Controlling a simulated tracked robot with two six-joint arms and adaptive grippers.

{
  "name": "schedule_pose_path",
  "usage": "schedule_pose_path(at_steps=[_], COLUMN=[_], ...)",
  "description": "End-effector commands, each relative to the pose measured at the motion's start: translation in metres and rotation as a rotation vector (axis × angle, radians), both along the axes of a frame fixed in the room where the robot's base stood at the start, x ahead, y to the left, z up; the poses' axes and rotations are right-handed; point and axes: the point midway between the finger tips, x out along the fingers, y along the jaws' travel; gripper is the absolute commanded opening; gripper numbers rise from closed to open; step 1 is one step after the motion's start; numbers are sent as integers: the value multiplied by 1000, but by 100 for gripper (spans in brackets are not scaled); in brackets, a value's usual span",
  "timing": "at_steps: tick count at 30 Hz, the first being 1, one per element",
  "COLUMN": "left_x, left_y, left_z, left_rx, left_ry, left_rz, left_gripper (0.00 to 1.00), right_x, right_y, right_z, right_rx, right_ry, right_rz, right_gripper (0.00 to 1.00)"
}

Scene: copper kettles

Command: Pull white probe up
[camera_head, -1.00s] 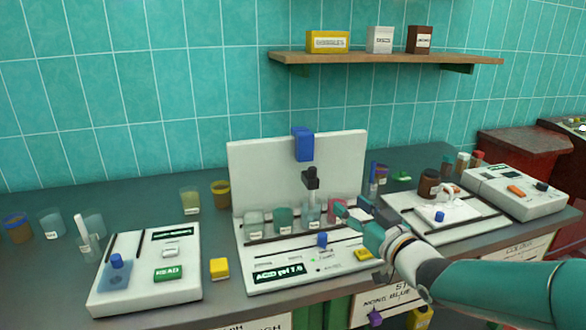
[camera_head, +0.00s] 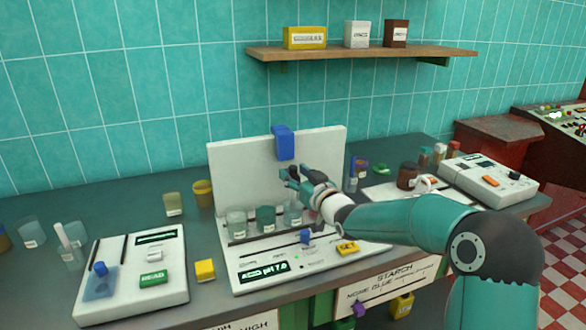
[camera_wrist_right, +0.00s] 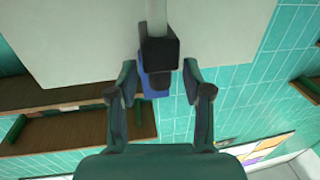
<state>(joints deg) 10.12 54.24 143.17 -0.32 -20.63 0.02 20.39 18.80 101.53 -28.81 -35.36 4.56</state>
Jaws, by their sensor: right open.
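The probe is a black block (camera_wrist_right: 158,48) with a pale rod (camera_wrist_right: 156,12) in the right wrist view, in front of a white panel. The black block lies between and just beyond the tips of my right gripper (camera_wrist_right: 159,75), which is open with one finger on each side. I cannot tell whether either finger touches it. In the head view my right gripper (camera_head: 290,175) is at the upright white panel (camera_head: 236,165), below the blue block (camera_head: 283,143), and mostly hides the probe. My left gripper is not in view.
Several small beakers stand in a row on the station's base, including a green one (camera_head: 266,218). A white reader box (camera_head: 125,285) stands at left, with a beaker and a white stick (camera_head: 64,238) beside it. A wooden shelf (camera_head: 365,51) hangs above. A meter (camera_head: 487,178) stands at right.

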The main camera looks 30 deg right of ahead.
Motion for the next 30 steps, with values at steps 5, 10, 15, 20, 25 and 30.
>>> schedule_pose_path(at_steps=[5, 10, 15, 20, 25, 30], left_x=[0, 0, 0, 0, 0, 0], left_y=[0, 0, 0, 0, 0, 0], left_z=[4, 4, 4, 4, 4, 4], left_rx=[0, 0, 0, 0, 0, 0], left_ry=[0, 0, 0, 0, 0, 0], left_rz=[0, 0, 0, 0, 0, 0], left_gripper=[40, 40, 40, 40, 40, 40], right_x=[14, 16, 16, 16, 16, 16], right_y=[-1, -1, -1, -1, 0, 0], right_z=[1, 0, 0, 0, 0, 2], right_rx=[1, 1, 1, 1, 1, 0], right_ry=[-1, -1, -1, -1, -1, -2], right_rz=[0, 1, 1, 1, 1, 2], right_gripper=[50, 50, 45, 18, 0, 0])
